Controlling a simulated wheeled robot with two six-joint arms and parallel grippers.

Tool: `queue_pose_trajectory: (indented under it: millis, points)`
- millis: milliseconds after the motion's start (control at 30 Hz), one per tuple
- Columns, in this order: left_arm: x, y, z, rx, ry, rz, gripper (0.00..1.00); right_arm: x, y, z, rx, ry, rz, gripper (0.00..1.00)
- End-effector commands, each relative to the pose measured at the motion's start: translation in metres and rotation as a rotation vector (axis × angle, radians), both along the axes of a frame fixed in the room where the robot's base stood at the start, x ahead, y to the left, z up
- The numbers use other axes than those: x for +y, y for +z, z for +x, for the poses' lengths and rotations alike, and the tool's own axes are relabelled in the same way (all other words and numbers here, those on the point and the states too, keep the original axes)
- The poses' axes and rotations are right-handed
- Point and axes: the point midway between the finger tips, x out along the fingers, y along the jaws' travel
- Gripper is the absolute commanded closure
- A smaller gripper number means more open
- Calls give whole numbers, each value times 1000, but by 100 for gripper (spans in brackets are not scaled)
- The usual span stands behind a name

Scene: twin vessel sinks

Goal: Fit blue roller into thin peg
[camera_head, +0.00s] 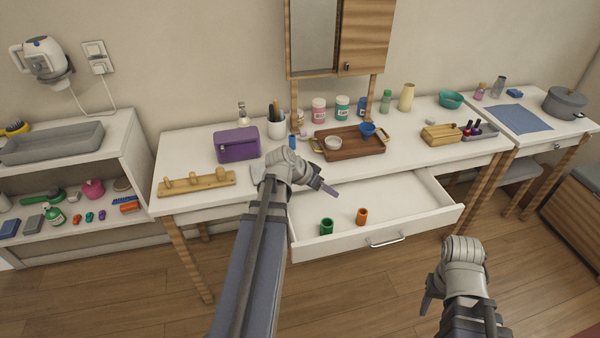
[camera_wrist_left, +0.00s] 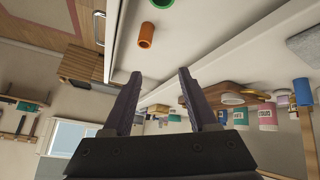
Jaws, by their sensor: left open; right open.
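The blue roller (camera_head: 292,142) stands upright on the white tabletop, just behind my left wrist. It also shows in the left wrist view (camera_wrist_left: 302,92), off to the right of the jaws. A wooden board with pegs (camera_head: 197,184) lies at the table's left front; which peg is thinnest is hard to tell. My left gripper (camera_head: 328,188) is open and empty above the open drawer, to the right of the board and in front of the roller. Its two fingers are apart in the left wrist view (camera_wrist_left: 160,74). My right gripper (camera_head: 427,302) is open, low over the floor.
The open drawer (camera_head: 430,207) holds a green roller (camera_head: 327,226) and an orange roller (camera_head: 362,216). A purple box (camera_head: 237,144) and a pen cup (camera_head: 277,128) stand near the blue roller. A wooden tray (camera_head: 350,148) with a small bowl and blue scoop lies to its right.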

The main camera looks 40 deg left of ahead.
Motion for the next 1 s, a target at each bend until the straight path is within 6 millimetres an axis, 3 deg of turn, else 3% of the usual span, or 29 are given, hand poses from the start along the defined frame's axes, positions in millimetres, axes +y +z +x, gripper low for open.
queue_pose_trajectory:
  millis: [33, 167, 300, 500, 700, 833, 933, 1000]
  points:
    - [-24, -11, -2, 37, -30, 0, 41, 0, -7, 0, 0, 0, 0, 50]
    - [-88, -38, -15, 170, -98, 18, 41, 0, -18, 0, 0, 0, 0, 50]
    - [-160, -69, -44, 337, -159, 83, 41, 0, -33, 0, 0, 0, 0, 50]
    - [-232, -100, -94, 522, -189, 237, 41, 0, -51, 0, 0, 0, 0, 50]
    - [-268, -113, -132, 606, -170, 381, 41, 0, -62, 0, 0, 1, 0, 50]
    - [-277, -115, -144, 624, -153, 436, 41, 0, -66, 0, 0, 1, 0, 50]
    - [-280, -116, -149, 629, -147, 456, 50, 0, -66, 0, 0, 1, 0, 50]
    - [-280, -116, -150, 632, -143, 461, 50, 0, -66, 0, 0, 1, 0, 50]
